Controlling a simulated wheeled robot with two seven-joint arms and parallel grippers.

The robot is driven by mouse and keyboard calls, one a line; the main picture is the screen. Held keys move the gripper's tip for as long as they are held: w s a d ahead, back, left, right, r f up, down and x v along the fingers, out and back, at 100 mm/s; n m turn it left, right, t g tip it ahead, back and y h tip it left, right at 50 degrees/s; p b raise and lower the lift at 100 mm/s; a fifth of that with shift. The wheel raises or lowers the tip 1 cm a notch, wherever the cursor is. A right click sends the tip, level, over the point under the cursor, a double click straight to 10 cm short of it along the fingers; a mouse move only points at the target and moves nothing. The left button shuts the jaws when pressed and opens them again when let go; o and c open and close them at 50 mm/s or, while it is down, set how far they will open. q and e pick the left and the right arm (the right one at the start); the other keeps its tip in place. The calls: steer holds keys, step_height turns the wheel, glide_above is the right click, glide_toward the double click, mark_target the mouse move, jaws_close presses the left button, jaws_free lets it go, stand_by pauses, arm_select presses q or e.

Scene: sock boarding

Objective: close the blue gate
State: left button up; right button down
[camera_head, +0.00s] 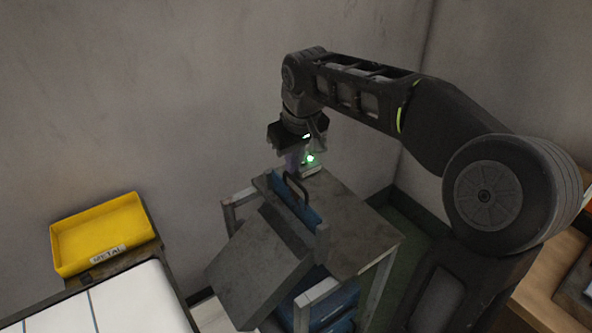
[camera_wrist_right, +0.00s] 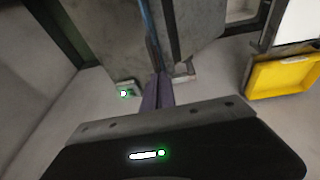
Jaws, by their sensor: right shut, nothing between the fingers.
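The blue gate (camera_head: 312,219) is an upright blue panel with a black loop handle (camera_head: 291,187), set between a tilted grey plate and a grey bench top. In the right wrist view it shows as a thin blue edge (camera_wrist_right: 149,32). My right gripper (camera_head: 293,164) is above the far end of the gate, near the handle. Its purple fingers (camera_wrist_right: 158,92) are shut with nothing between them. I cannot tell from these views whether the fingertips touch the gate. My left gripper is not in view.
A small pale box with a green light (camera_head: 310,159) sits by the far end of the bench (camera_head: 352,235); its light also shows in the wrist view (camera_wrist_right: 123,93). The tilted grey plate (camera_head: 255,262) is in front. A yellow bin (camera_head: 100,232) stands left. Walls are close behind.

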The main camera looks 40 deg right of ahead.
mark_target(294, 203)
steer(key=shift+d+f, duration=0.2)
steer(key=shift+f, duration=0.6)
steer(key=shift+d+f, duration=0.15)
steer(key=shift+f, duration=0.65)
step_height(294, 203, down, 7)
steer(key=b, duration=0.5)
steer(key=shift+s+a+r, duration=0.1)
steer(key=shift+s+r, duration=0.05)
steer(key=shift+s, duration=0.05)
steer(key=shift+w+r+p, duration=0.15)
steer(key=shift+r+p, duration=0.4)
steer(key=shift+p, duration=0.1)
steer(key=w+p+v, duration=0.1)
steer(key=v, duration=1.2)
steer(key=shift+a+r+p, duration=0.15)
steer(key=shift+a+p, duration=0.1)
steer(key=shift+p, duration=0.15)
